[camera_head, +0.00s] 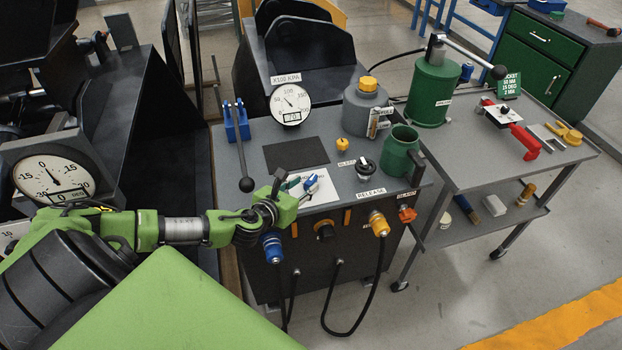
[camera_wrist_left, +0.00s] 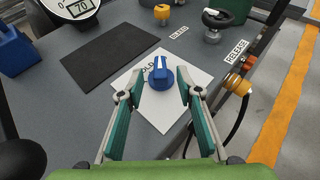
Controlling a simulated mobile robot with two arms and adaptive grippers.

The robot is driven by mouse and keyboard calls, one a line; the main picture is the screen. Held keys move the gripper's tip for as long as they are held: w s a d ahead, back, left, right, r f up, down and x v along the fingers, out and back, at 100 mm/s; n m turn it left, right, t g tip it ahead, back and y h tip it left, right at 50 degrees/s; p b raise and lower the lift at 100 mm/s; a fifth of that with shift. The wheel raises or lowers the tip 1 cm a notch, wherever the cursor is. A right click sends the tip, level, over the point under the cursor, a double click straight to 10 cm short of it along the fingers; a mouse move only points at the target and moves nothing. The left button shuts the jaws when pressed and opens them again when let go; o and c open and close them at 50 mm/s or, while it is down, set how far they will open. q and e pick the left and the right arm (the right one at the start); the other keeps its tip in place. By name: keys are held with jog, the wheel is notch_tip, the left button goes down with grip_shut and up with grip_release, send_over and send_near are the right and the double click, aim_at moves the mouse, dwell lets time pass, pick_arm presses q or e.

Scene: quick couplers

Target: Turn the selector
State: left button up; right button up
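The selector is a blue knob (camera_wrist_left: 161,72) with a white pointer mark. It sits on a white plate (camera_wrist_left: 140,112) with partly hidden lettering on the console top. In the head view the knob (camera_head: 311,184) is small and partly covered by my gripper. My left gripper (camera_wrist_left: 159,80) is open, its two teal-padded fingers reaching forward on either side of the knob. Gaps seem to show between the fingers and the knob; I cannot tell if either touches. In the head view the left gripper (camera_head: 301,186) is low over the plate. My right gripper is not in view.
A dark mat (camera_head: 296,154) lies behind the plate. A blue-based lever (camera_head: 239,135) stands left, a gauge (camera_head: 290,103) behind. A black handwheel (camera_head: 367,168), yellow knob (camera_head: 342,145) and green cup (camera_head: 399,150) stand right. Hose couplers (camera_head: 378,223) hang on the console front.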

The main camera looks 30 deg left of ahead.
aim_at(310, 181)
pick_arm(q)
jog(key=shift+x, duration=2.55)
jog(key=shift+c, duration=0.5)
grip_shut()
